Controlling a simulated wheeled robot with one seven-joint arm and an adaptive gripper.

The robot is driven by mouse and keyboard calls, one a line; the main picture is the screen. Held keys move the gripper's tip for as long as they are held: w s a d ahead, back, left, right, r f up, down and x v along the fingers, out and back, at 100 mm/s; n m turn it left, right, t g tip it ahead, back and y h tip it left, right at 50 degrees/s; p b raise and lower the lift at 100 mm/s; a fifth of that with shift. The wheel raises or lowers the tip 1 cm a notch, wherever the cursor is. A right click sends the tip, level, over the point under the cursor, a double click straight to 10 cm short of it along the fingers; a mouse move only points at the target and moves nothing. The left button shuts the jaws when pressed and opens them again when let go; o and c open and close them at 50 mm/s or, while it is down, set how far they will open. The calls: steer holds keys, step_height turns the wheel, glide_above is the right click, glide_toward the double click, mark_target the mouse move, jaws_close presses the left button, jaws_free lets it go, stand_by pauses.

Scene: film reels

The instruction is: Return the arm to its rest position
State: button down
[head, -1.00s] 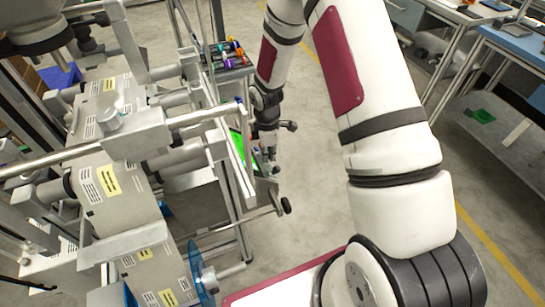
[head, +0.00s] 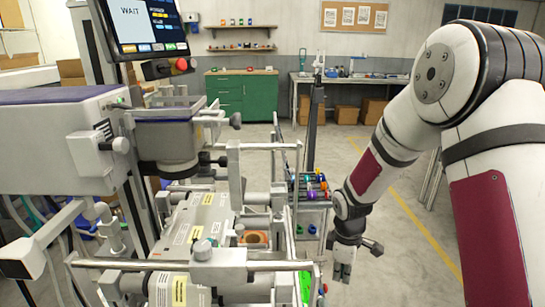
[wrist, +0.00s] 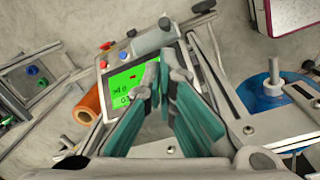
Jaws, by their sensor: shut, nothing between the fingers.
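My arm, white with dark red panels, runs down the right side of the head view. My gripper (head: 342,270) hangs pointing down at its end, just right of the film machine (head: 200,225). In the wrist view my gripper (wrist: 160,80) shows teal fingers that meet at the tips, with nothing between them. Behind the fingertips is a small green-lit display (wrist: 124,88) on the machine, with a gap between that I cannot measure. The green display's edge also shows in the head view (head: 305,287).
A rack with colourful reels (head: 310,187) stands behind my gripper. A monitor reading WAIT (head: 147,25) is at upper left. A green cabinet (head: 241,95) and a workbench (head: 345,80) line the back wall. Open floor (head: 405,240) lies right of my gripper. A blue reel (wrist: 262,88) shows in the wrist view.

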steer(key=s+d+r+m+t+p, duration=0.1)
steer(key=s+r+m+p, duration=0.15)
steer(key=s+r, duration=0.7)
steer(key=s+r+m+t+p, duration=0.1)
steer(key=s+r+m, duration=0.3)
steer(key=r, duration=1.1)
steer(key=s+r+m+p, duration=0.1)
steer(key=s+r+m, duration=0.2)
steer(key=s, duration=0.6)
steer(key=s+a+r+m+t+p, duration=0.1)
steer(key=s+r+m+p, duration=0.1)
steer(key=s+r, duration=0.5)
steer(key=shift+s+m+t+y, duration=0.3)
steer(key=shift+s+m, duration=0.45)
steer(key=shift+s, duration=0.15)
